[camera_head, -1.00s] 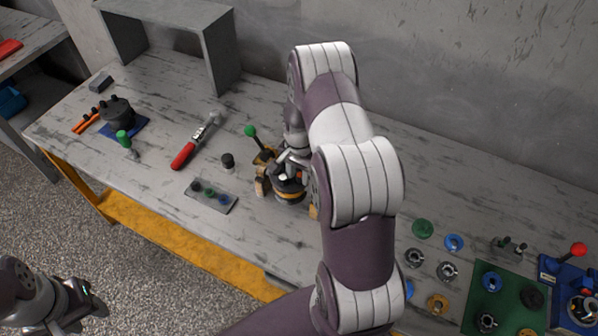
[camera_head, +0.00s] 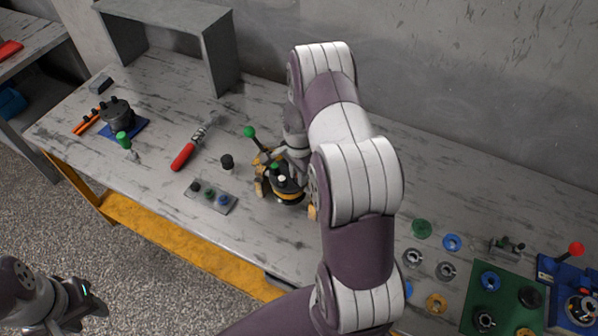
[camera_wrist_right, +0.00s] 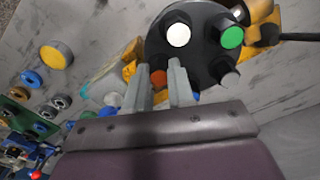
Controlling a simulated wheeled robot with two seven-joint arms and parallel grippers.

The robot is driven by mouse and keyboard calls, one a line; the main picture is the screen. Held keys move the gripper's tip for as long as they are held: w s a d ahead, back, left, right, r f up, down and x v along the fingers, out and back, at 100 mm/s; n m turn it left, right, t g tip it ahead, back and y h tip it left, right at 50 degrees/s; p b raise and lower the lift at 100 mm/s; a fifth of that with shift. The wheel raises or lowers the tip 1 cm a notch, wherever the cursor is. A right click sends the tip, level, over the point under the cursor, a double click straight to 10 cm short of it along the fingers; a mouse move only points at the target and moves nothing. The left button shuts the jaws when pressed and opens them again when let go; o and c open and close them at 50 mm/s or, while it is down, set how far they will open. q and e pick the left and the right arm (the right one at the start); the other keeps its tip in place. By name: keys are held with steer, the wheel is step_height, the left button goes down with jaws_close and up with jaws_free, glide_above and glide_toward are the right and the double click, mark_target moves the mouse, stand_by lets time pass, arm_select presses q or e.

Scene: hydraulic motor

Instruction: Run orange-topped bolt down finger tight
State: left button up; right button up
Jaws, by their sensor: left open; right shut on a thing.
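The hydraulic motor is a round dark body (camera_head: 291,196) with a yellow band, held in a clamp fixture on the bench; its dark top (camera_wrist_right: 200,52) fills the upper middle of the right wrist view. On it stand a white-topped bolt (camera_wrist_right: 178,35), a green-topped bolt (camera_wrist_right: 232,37) and a dark bolt. The orange-topped bolt (camera_wrist_right: 158,77) shows between the fingertips of my right gripper (camera_wrist_right: 159,72), at the motor's near edge. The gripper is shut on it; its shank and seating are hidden. My left gripper (camera_head: 94,297) is open and empty, off the bench at lower left.
A green-knobbed lever (camera_head: 250,131) stands beside the motor. Rings and a green mat (camera_head: 508,312) are at right.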

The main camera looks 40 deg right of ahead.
steer(key=shift+w+r+m, duration=0.1)
steer(key=shift+w+m, duration=0.05)
steer(key=shift+m, duration=0.85)
steer(key=shift+w+r+m, duration=0.1)
steer(key=shift+m, duration=0.9)
steer(key=shift+m, duration=0.3)
steer(key=o, duration=0.6)
steer(key=shift+w+a+f, duration=0.1)
steer(key=shift+w, duration=0.05)
steer(key=shift+s+f, duration=0.1)
steer(key=shift+s, duration=0.1)
